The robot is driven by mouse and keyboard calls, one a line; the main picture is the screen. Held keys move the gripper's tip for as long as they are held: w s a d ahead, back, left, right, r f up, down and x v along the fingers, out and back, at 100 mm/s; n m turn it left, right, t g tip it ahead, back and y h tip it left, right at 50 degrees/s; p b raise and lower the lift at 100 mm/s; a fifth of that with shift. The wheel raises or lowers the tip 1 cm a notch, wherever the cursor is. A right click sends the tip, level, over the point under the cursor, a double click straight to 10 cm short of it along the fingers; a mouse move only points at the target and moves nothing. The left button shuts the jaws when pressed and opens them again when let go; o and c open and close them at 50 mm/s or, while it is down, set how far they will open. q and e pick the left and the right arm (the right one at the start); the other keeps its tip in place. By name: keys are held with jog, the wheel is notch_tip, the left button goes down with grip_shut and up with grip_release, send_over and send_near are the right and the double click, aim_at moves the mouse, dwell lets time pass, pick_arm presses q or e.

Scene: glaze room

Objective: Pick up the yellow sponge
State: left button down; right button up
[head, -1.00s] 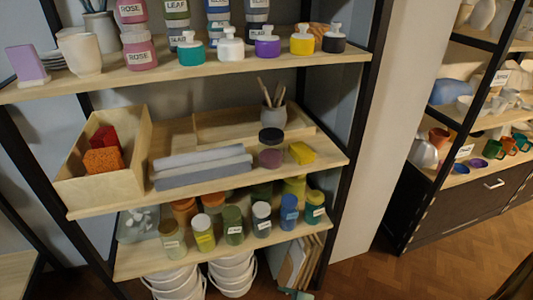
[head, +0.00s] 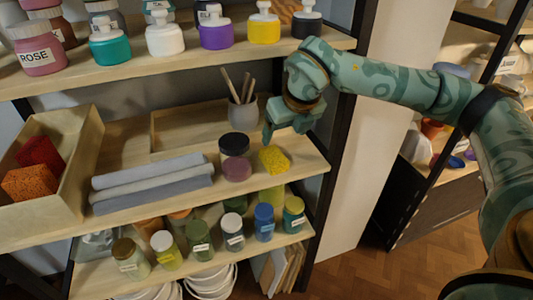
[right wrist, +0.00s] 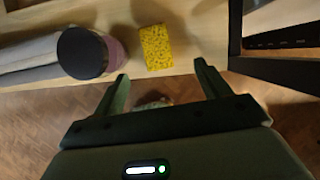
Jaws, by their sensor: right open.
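The yellow sponge (head: 273,160) lies on the middle shelf (head: 215,205), near its right end. It also shows in the right wrist view (right wrist: 156,47), apart from my fingers and just beyond the gap between them. My right gripper (head: 280,132) is beside and above the sponge in the head view. In the right wrist view its two fingers (right wrist: 160,82) are spread with nothing between them. My left gripper is in neither view.
A pink jar with a dark lid (head: 235,157) stands close left of the sponge; a grey cup with tools (head: 243,113) is behind. Folded grey cloths (head: 150,182) lie further left. The upper shelf (head: 190,66) and a dark post (head: 345,110) bound the space.

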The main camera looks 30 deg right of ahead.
jog(key=b, duration=0.2)
send_over(275, 156)
jog(key=s, duration=0.2)
notch_tip(275, 156, down, 5)
jog(key=shift+r, duration=0.1)
jog(key=shift+w+f, duration=0.2)
jog(key=shift+f, duration=0.3)
jog(key=b+x, duration=0.2)
jog(key=x, duration=0.3)
jog(key=shift+s+a, duration=0.15)
jog(key=shift+a, duration=0.05)
jog(key=shift+s+r, duration=0.1)
jog(key=shift+c, duration=0.8)
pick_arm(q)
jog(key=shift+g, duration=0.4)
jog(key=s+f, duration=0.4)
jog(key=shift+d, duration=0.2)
pick_arm(e)
jog(key=c, duration=0.9)
